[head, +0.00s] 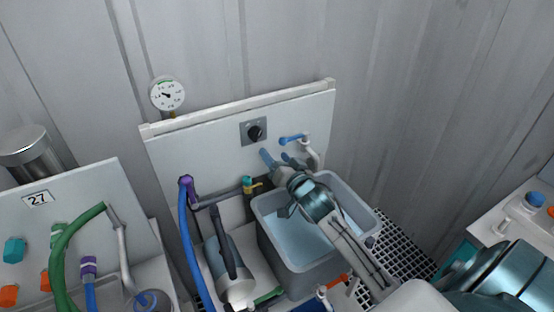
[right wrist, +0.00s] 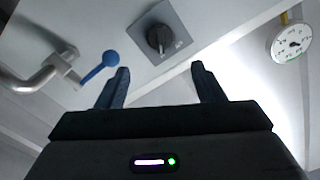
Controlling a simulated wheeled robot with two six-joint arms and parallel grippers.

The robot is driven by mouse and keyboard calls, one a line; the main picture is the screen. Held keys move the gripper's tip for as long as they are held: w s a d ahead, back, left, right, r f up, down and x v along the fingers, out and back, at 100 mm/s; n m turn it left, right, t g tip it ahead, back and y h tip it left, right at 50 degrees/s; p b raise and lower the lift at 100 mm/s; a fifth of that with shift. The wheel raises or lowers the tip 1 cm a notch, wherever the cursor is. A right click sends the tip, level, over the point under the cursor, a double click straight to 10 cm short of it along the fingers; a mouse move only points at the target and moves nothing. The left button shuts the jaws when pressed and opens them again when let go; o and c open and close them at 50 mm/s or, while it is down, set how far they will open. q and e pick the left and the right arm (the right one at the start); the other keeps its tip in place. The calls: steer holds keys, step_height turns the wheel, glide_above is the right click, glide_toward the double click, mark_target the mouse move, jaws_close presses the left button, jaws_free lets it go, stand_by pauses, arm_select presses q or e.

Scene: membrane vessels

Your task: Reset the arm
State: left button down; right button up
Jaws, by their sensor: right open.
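My right arm comes in from the lower right in the head view. Its gripper (head: 276,157) is in front of the white back panel, above the grey basin. In the right wrist view the two blue fingers of the right gripper (right wrist: 160,88) stand wide apart with nothing between them. A black rotary knob (head: 255,132) on a grey plate is on the panel beyond the fingertips; it also shows in the right wrist view (right wrist: 160,38). A blue lever handle (head: 291,138) on a white pipe is to the right of the knob. My left gripper is not in view.
The grey basin (head: 292,284) holds bluish water below my right gripper. A pressure gauge (head: 167,94) stands above the panel's left end. A blue hose (head: 184,230) and a cylindrical vessel (head: 236,285) are left of the basin. A black grating (head: 405,245) lies to the right.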

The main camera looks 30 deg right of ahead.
stand_by(0.4)
steer(key=s+a+f+n+g, duration=0.3)
steer(key=s+f+g, duration=0.4)
steer(key=s+f, duration=0.6)
steer(key=s+a+f+n+g, duration=0.2)
steer(key=s+g, duration=0.2)
steer(key=s, duration=0.6)
steer(key=s+a+f+n+g, duration=0.2)
steer(key=s+n+g, duration=0.1)
steer(key=s, duration=0.8)
step_height(320, 180, down, 32)
steer(key=d+g, duration=0.2)
steer(key=d, duration=0.1)
steer(key=s+f, duration=1.7)
steer(key=s, duration=0.1)
steer(key=shift+s+d+f+m+g, duration=0.3)
steer(key=shift+s+m+g, duration=0.1)
